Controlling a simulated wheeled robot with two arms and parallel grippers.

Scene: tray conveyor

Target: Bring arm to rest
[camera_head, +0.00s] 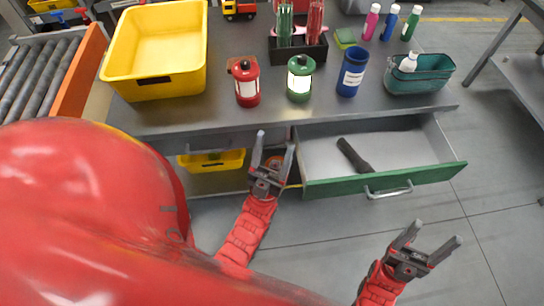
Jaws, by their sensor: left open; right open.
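My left gripper (273,163) is open and empty. It appears in front of the table's front edge, just left of the open drawer (313,160). My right gripper (426,240) is open and empty over the floor, below and to the right of the green drawer front. My red arms come in from the bottom of the view. The drawer is pulled out and holds a dark elongated object (354,155). A large red part of my own body hides the lower left of the view.
A roller conveyor (38,75) stands at the left. Floor at the lower right is clear.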

